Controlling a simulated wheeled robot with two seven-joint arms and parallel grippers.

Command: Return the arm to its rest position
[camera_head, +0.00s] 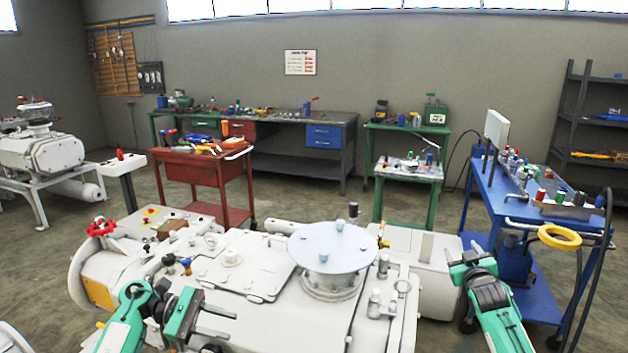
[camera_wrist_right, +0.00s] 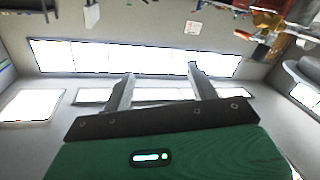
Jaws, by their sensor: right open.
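My left gripper (camera_head: 222,322) is over the front of the pale vacuum pump machine (camera_head: 250,265) in the head view. Its two fingers point right, apart and empty. The machine has a round grey disc (camera_head: 333,247) on top.
A blue cart (camera_head: 500,205) with tools and a yellow ring (camera_head: 560,236) stands right of my right arm. A red cart (camera_head: 203,178), a green table (camera_head: 408,172) and workbenches (camera_head: 325,137) stand behind the machine. Open floor (camera_head: 310,200) lies between them.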

